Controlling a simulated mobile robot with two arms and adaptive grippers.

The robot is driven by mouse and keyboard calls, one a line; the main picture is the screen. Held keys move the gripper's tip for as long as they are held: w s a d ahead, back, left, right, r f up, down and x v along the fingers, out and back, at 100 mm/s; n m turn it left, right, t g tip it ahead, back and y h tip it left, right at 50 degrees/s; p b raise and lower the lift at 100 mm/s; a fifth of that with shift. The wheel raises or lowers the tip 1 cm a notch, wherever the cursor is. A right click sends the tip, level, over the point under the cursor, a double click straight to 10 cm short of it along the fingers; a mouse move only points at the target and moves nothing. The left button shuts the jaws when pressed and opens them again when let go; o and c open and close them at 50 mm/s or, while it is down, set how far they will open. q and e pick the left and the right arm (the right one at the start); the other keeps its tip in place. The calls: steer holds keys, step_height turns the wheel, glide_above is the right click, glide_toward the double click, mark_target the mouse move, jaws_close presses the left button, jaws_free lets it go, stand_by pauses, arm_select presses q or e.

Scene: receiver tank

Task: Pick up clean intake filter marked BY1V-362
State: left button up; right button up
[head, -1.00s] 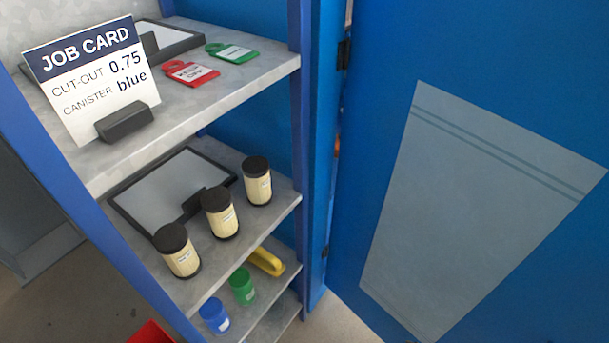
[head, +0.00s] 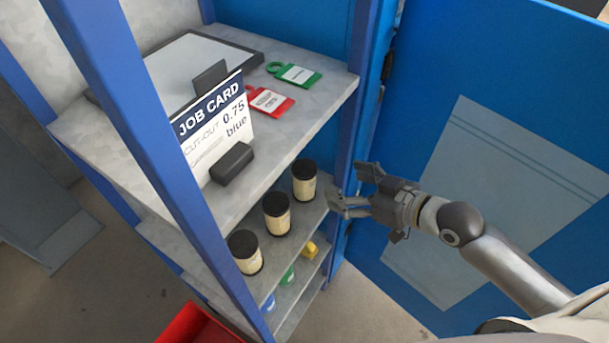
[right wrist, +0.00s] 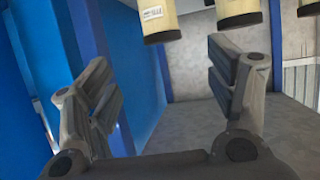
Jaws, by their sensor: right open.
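Three cream filters with black caps stand upright in a row on the middle shelf: a near one (head: 245,252), a middle one (head: 277,214) and a far one (head: 304,180). Their labels are too small to read, so I cannot tell which is BY1V-362. My right gripper (head: 345,203) is open and empty, just right of the shelf and apart from the far filter. In the right wrist view, the open fingers (right wrist: 165,95) show with a labelled filter (right wrist: 157,20) and another filter (right wrist: 238,12) ahead at the top. My left gripper is not in view.
The top shelf (head: 262,150) holds a job card (head: 215,125), a red tag (head: 268,101) and a green tag (head: 294,74). A blue post (head: 140,130) stands in front. The blue door (head: 480,60) is open behind my right arm. A red bin (head: 205,325) is at the bottom.

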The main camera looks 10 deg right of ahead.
mark_target(307, 169)
steer(key=x, duration=0.2)
steer(key=p+x, duration=0.1)
steer(key=x, duration=0.2)
steer(key=shift+w+a+r, duration=0.15)
steer(key=shift+w+a, duration=0.05)
steer(key=shift+a, duration=0.1)
steer(key=p+x, duration=0.2)
steer(key=x, duration=0.2)
steer(key=shift+w+a+r, duration=0.1)
steer(key=shift+w+a, duration=0.1)
steer(key=shift+w, duration=0.05)
steer(key=shift+w+a, duration=0.2)
steer(key=shift+w, duration=0.1)
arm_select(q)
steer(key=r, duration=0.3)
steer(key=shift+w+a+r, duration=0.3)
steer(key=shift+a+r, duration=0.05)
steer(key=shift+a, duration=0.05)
arm_select(e)
steer(key=shift+s, duration=0.1)
steer(key=shift+c, duration=1)
steer(key=c, duration=1.3)
